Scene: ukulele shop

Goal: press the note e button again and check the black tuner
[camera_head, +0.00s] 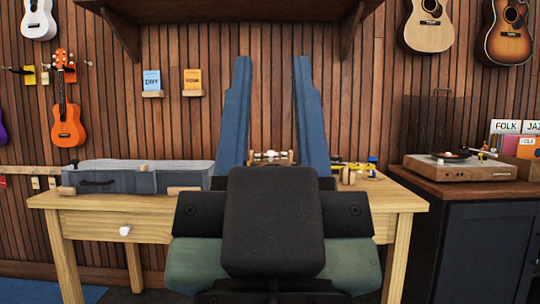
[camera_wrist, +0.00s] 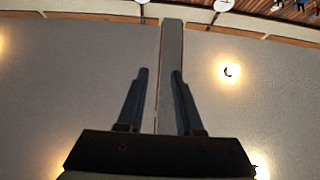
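My gripper (camera_head: 272,62) is raised in front of the wooden table, its two blue fingers pointing up and spread apart with nothing between them. In the wrist view the gripper (camera_wrist: 160,73) also shows open and empty against the ceiling. I cannot make out a note e button or a black tuner in either view. My gripper and wrist hide the middle of the table. Small wooden and pale pieces (camera_head: 270,157) show between the fingers at the table's back, too small to identify.
The wooden table (camera_head: 110,201) holds a grey case (camera_head: 135,177) at left and a yellow-and-blue item (camera_head: 357,166) at right. A record player (camera_head: 462,168) stands on a dark cabinet (camera_head: 480,235) at right. A wooden shelf (camera_head: 230,12) overhangs above the fingers.

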